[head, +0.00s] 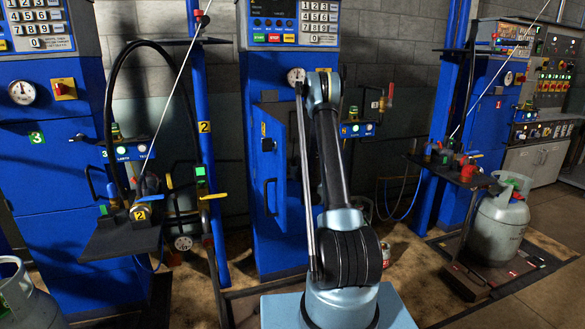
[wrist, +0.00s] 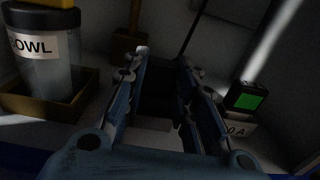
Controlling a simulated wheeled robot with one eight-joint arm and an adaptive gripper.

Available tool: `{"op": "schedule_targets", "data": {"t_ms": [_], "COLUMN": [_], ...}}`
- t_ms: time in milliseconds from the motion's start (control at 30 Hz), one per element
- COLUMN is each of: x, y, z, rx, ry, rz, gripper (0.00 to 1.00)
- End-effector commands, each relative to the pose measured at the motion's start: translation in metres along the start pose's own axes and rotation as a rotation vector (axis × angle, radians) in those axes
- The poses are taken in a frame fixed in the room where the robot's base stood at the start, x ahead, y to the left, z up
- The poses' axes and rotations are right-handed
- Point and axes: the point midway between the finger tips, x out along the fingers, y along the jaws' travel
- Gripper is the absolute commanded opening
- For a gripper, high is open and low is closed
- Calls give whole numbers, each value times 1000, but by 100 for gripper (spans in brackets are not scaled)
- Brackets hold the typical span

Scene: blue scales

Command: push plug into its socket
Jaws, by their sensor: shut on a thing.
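In the wrist view, the two fingers of my gripper (wrist: 162,58) reach forward, shut on a dark thing (wrist: 158,100) between them. A pale patch lies below it, nearer the palm. The picture is too dark to tell whether the dark thing is the plug. I cannot make out a socket in either view. In the head view, my arm rises in front of the middle blue cabinet and hides part of it; my gripper does not show there.
In the wrist view, a clear jar (wrist: 46,65) labelled "OWL" stands in a brown tray (wrist: 70,112) at left. A small box with a green face (wrist: 248,100) is at right. In the head view, blue cabinets (head: 60,190) line the wall and a grey gas cylinder (head: 498,228) stands at right.

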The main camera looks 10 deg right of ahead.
Motion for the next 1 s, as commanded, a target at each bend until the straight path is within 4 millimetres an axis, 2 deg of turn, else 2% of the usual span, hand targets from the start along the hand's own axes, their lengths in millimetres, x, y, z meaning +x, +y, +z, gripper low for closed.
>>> {"op": "schedule_targets", "data": {"t_ms": [567,600,700,1000], "x": [0,0,0,0], "y": [0,0,0,0], "z": [-7,-7,-7,-7], "rx": [0,0,0,0], "ry": [0,0,0,0], "rz": [0,0,0,0], "gripper": [2,28,49,49]}}
